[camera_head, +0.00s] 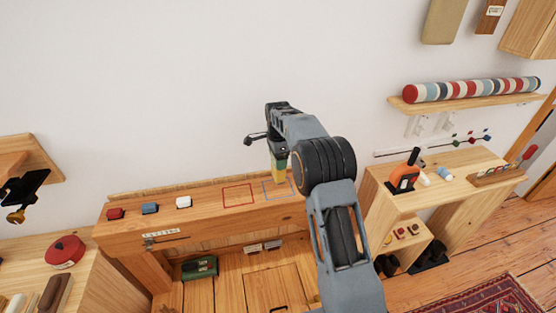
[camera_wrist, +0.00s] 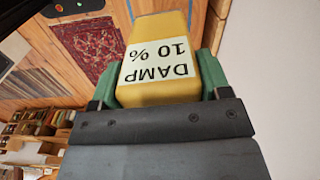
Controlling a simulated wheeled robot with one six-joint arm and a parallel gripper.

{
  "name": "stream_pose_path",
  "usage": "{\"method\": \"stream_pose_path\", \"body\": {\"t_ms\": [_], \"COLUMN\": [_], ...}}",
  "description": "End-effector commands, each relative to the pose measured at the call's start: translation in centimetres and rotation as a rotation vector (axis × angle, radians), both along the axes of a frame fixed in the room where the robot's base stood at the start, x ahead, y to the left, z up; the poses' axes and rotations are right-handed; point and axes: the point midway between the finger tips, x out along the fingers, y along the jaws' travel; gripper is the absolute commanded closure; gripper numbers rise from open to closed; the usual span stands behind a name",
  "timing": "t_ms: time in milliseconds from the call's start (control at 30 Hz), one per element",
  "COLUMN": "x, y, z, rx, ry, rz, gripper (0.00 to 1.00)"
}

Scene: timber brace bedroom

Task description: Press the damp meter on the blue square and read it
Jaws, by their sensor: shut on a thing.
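My gripper (camera_head: 279,150) is shut on the damp meter (camera_head: 279,168), a yellow block held pointing down at the wooden ledge. In the wrist view the damp meter (camera_wrist: 156,40) sits between two green jaw pads, and its white label reads "DAMP 10 %", upside down in the picture. The blue square (camera_head: 266,190) is a thin outline on the ledge top. The meter's lower end is over or at this square and covers part of it. I cannot tell whether it touches the wood.
A red outlined square (camera_head: 238,196) lies left of the blue one. A wooden shelf unit (camera_head: 440,165) with an orange-and-black tool (camera_head: 404,178) stands at right. The wall rises behind the ledge.

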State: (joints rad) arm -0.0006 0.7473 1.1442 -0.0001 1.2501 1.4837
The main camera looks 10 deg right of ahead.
Motion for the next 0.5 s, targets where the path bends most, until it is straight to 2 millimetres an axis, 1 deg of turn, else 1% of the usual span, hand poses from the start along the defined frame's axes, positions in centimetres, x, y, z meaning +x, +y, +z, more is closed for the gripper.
{"method": "stream_pose_path", "body": {"t_ms": [33, 200, 500], "x": [0.1, 0.0, 0.0], "y": [0.0, 0.0, 0.0], "z": [0.7, 1.8, 1.9], "rx": [0.0, 0.0, 0.0], "ry": [-0.003, -0.002, -0.001], "rz": [0.0, 0.0, 0.0], "gripper": [0.54, 0.54, 0.54]}}
